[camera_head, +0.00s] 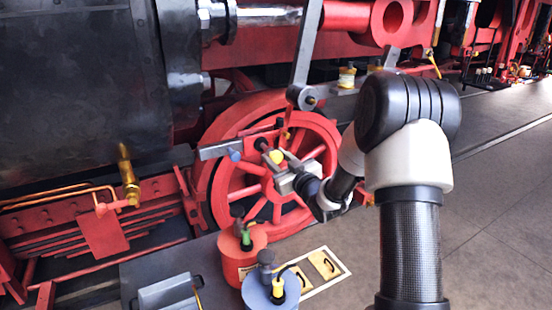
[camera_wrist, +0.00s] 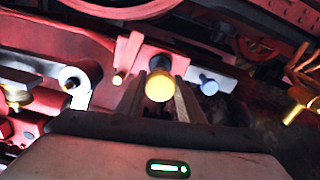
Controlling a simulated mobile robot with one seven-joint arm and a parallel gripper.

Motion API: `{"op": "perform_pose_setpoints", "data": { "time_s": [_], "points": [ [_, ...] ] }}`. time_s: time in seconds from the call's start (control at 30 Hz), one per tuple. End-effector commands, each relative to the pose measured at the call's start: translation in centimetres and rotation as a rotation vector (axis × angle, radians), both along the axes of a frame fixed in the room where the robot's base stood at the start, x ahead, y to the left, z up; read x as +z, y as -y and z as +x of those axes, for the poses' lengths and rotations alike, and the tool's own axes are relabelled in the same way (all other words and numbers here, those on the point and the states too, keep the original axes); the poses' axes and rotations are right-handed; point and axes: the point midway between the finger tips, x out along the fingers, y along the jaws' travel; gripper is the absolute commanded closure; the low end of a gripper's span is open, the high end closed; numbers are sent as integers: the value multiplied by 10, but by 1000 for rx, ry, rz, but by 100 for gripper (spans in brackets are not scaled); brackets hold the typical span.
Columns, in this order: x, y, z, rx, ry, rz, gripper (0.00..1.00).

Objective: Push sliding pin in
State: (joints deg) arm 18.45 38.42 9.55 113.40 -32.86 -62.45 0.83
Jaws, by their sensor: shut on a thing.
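A pin with a round yellow end (camera_wrist: 159,86) points toward the camera in the wrist view; the yellow end also shows in the head view (camera_head: 277,157). My gripper (camera_head: 285,166) is at the red spoked wheel, its fingers on either side of this pin and shut on it. The pin's far part is hidden behind its yellow end, so how deep it sits cannot be told. A red bracket (camera_wrist: 133,53) is just behind it. A blue-headed pin (camera_wrist: 208,84) sits to the right in a grey bar, apart from my fingers; it also shows in the head view (camera_head: 234,155).
The red wheel (camera_head: 219,172) and a grey rod (camera_head: 305,55) stand close around my gripper. A red canister (camera_head: 238,262) and a blue-grey canister (camera_head: 270,296) stand below. A brass fitting (camera_head: 129,176) is at left. Grey floor at right is open.

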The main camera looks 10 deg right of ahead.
Motion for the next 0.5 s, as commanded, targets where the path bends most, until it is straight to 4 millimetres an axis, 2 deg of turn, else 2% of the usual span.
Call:
{"op": "perform_pose_setpoints", "data": {
  "time_s": [0.13,0.33,0.5],
  "points": [
    [-4,-3,7,1,3,-1,100],
    [-5,-14,41,3,6,0,100],
    [0,-18,52,1,2,1,100]
  ]
}}
